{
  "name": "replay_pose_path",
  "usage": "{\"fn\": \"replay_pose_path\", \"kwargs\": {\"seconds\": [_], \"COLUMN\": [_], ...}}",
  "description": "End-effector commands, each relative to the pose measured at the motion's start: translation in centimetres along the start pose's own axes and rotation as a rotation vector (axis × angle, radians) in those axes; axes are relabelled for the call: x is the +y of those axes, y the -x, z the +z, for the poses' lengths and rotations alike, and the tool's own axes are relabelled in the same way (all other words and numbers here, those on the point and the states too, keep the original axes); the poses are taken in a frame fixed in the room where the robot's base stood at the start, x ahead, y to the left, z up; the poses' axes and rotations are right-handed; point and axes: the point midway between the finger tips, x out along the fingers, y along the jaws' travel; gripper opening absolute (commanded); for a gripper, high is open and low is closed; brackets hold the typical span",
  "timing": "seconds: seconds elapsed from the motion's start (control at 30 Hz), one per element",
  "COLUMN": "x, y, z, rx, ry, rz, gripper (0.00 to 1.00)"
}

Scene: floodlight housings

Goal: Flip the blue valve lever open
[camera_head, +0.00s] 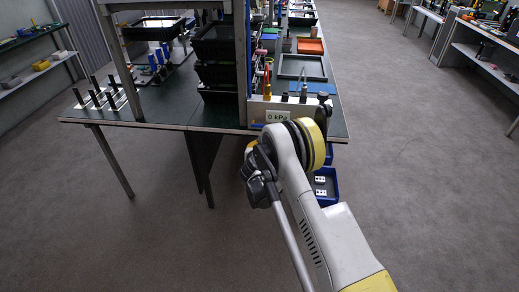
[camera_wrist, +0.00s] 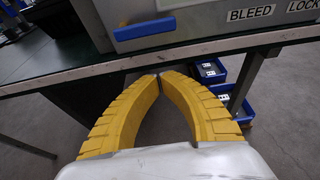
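The blue valve lever (camera_wrist: 145,29) is a flat blue bar lying across the front face of a light grey panel box (camera_wrist: 190,15) in the wrist view. It runs roughly level, slightly tilted. My gripper (camera_wrist: 159,76) has two yellow ribbed fingers whose tips meet or nearly meet, with nothing between them. The tips are below the lever in the picture and apart from it, in front of the table edge. In the head view the panel box (camera_head: 262,107) stands at the bench's front edge with a "0 kPa" display (camera_head: 279,116); my arm hides most of my gripper.
The bench edge (camera_wrist: 60,76) runs just beyond my fingertips. "BLEED" and "LOCK" labels (camera_wrist: 249,14) are right of the lever. Blue bins (camera_wrist: 240,108) hang or stand below the bench. Black trays (camera_head: 217,50) are stacked left of the panel. Open carpet lies to the right.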

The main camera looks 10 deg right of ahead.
Motion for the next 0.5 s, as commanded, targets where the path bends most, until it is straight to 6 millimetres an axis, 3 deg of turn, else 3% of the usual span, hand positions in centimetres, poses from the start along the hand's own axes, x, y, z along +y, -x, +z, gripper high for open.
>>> {"fn": "replay_pose_path", "kwargs": {"seconds": [0.2,0.3,0.5], "x": [-0.1,0.0,0.0], "y": [-4.8,-3.7,-3.1], "z": [-0.4,1.5,3.4], "rx": [0.000,0.000,0.000], "ry": [-0.001,0.000,0.000], "rz": [-0.002,0.000,0.000], "gripper": [0.00,0.00,0.00]}}
